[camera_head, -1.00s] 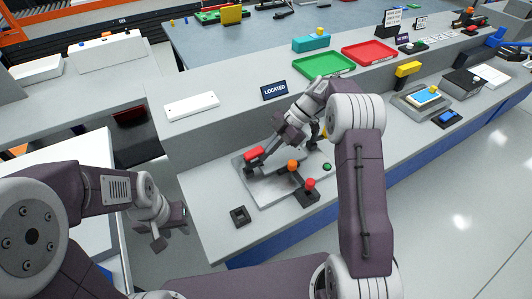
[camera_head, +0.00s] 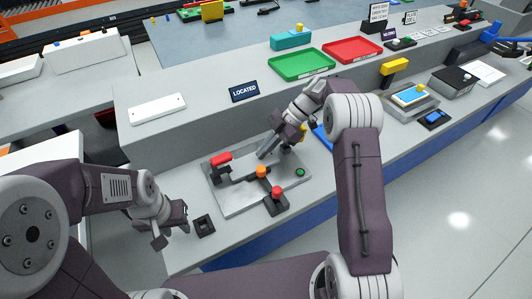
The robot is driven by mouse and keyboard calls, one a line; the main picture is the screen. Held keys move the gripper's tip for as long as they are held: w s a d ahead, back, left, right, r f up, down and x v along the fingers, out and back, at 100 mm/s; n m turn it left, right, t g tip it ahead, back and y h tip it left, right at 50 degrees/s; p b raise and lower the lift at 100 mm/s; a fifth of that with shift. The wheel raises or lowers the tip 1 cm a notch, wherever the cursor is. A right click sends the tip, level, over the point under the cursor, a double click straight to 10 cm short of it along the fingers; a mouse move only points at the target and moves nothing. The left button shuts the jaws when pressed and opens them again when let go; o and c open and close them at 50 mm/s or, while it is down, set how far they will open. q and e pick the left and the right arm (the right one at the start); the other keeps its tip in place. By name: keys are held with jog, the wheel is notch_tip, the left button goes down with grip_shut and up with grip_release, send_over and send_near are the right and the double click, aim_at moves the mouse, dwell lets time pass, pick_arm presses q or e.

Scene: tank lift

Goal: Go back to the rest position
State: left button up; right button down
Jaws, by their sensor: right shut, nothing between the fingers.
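My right gripper (camera_head: 267,153) is shut and empty. It points down and to the left over the back of a grey plate fixture (camera_head: 240,198) on the bench. The fixture has a red-handled lever (camera_head: 221,160), an orange knob (camera_head: 261,172), a red knob (camera_head: 276,192) and a green button (camera_head: 300,172). The gripper is to the right of the red-handled lever and apart from it. My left gripper (camera_head: 173,227) hangs at the bench's left end, empty, with its fingers apart. It is left of a small black square socket (camera_head: 203,225).
A raised shelf behind the fixture holds a white box (camera_head: 158,109), a "LOCATED" sign (camera_head: 244,91), a green tray (camera_head: 302,64) and a red tray (camera_head: 352,49). A blue object (camera_head: 322,138) lies partly hidden behind my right arm. Open floor is at the right.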

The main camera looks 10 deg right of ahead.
jog(key=shift+w, duration=0.1)
pick_arm(q)
jog(key=shift+a+f, duration=0.1)
jog(key=shift+a, duration=0.3)
pick_arm(e)
jog(key=shift+a+r, duration=0.1)
jog(key=shift+a, duration=0.35)
pick_arm(q)
jog(key=shift+d, duration=0.1)
pick_arm(e)
jog(key=shift+d, duration=0.15)
